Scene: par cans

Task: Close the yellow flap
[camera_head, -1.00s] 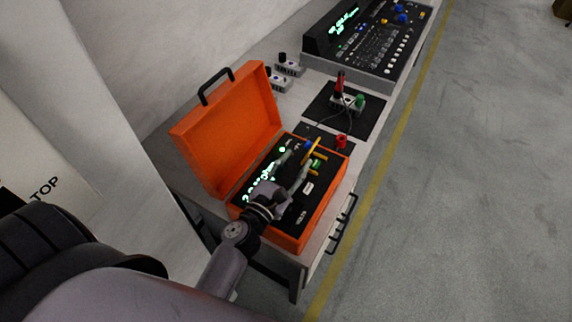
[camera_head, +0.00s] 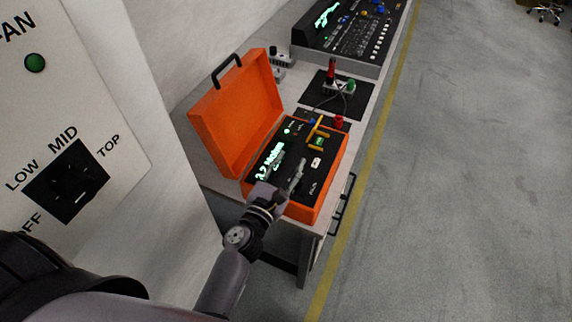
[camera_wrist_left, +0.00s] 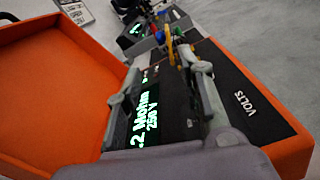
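The yellow flap (camera_head: 315,131) is on the black panel inside an open orange case (camera_head: 236,128). It appears raised, beside a green button (camera_head: 319,142). It also shows small in the left wrist view (camera_wrist_left: 170,50), beyond the fingertips. My left gripper (camera_head: 286,166) is over the panel, on the near side of the flap and apart from it. Its two fingers (camera_wrist_left: 160,68) are spread with nothing between them; the lit display shows behind them. My right gripper is not in view.
The case's lid stands open at the left, with a black handle (camera_head: 227,72). The case sits on a bench (camera_head: 190,105). Behind it are a black mat (camera_head: 318,92) with red and green plugs and a large console (camera_head: 345,40). A fan-switch panel (camera_head: 60,120) is at the left.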

